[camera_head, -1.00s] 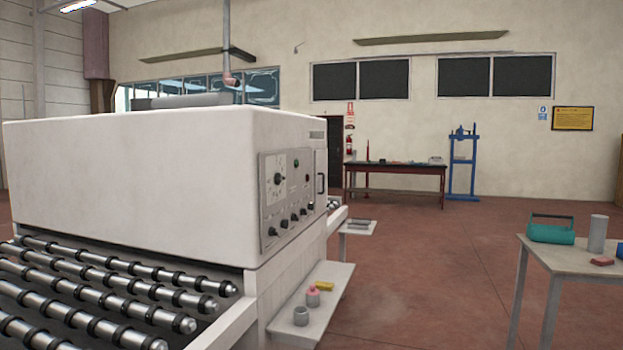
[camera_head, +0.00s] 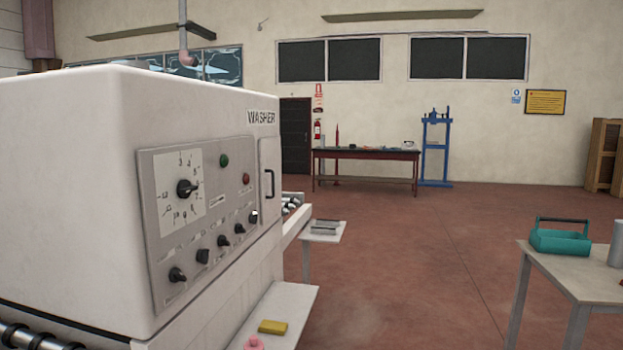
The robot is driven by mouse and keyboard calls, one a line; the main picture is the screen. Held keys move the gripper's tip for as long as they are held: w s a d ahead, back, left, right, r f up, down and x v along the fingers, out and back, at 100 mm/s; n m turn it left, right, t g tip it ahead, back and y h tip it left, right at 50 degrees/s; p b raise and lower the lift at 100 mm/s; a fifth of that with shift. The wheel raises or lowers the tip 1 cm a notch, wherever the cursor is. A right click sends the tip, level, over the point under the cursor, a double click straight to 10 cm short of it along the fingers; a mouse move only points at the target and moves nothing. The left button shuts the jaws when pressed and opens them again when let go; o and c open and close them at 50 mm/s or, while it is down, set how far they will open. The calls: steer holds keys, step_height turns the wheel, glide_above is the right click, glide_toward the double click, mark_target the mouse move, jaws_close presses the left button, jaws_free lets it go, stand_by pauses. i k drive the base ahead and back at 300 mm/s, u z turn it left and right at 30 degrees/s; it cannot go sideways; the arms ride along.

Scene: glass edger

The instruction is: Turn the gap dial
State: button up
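The white machine marked WASHER (camera_head: 70,190) fills the left of the head view. Its grey control panel (camera_head: 160,255) faces right. A large black dial (camera_head: 186,188) sits on a white numbered scale (camera_head: 168,210) at the panel's upper left; I cannot read whether it is labelled as the gap dial. Below it runs a slanting row of several smaller black knobs (camera_head: 203,256). A green button (camera_head: 224,160) and a red one (camera_head: 246,179) are to the dial's right. My gripper is not in view.
A shelf (camera_head: 300,305) juts from the machine's lower side, with a yellow block (camera_head: 272,327) and a pink item (camera_head: 254,343). A table (camera_head: 575,275) with a teal toolbox (camera_head: 560,238) stands at right. The red-brown floor (camera_head: 420,270) between them is clear.

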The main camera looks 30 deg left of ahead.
mark_target(184, 189)
steer(key=u, duration=0.3)
steer(key=i, duration=1.4)
steer(key=u, duration=0.9)
